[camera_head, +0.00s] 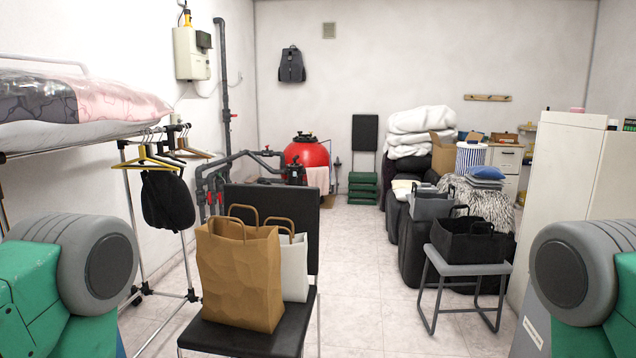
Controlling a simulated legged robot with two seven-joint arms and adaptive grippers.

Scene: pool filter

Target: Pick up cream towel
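Only the upper parts of my two arms show, at the left and right edges. Neither of my grippers is in view.
A black chair (245,338) with a brown paper bag (240,275) and a white bag stands close in front. A clothes rack (133,215) stands left. Free tiled floor (362,262) runs between chair and stool.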

